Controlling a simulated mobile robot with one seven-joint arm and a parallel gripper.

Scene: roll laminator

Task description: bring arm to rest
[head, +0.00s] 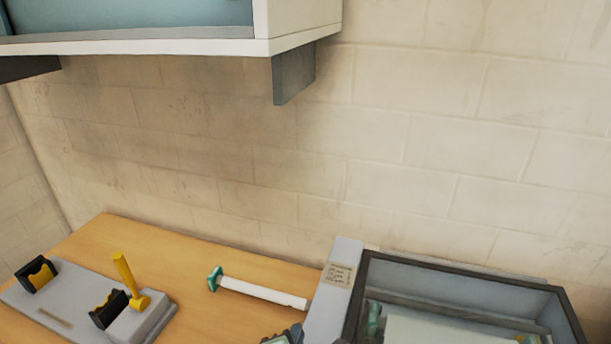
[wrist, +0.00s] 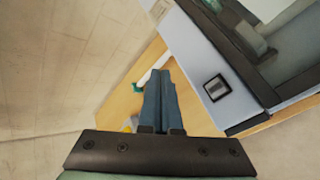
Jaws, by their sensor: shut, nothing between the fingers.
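My gripper (wrist: 160,76) shows in the wrist view with its two blue-grey fingers pressed together and nothing between them. It points toward the wooden worktop (wrist: 122,104), beside the laminator (wrist: 195,65). The laminator also shows there at the lower right, with a grey side panel (head: 335,300) and a dark-framed clear cover.
A white bar with a green end (head: 262,290) lies on the worktop left of the laminator. Further left is a grey base (head: 70,300) with black-and-yellow clamps and a yellow lever (head: 124,272). A wall cabinet (head: 295,22) hangs above; open wall space lies right of it.

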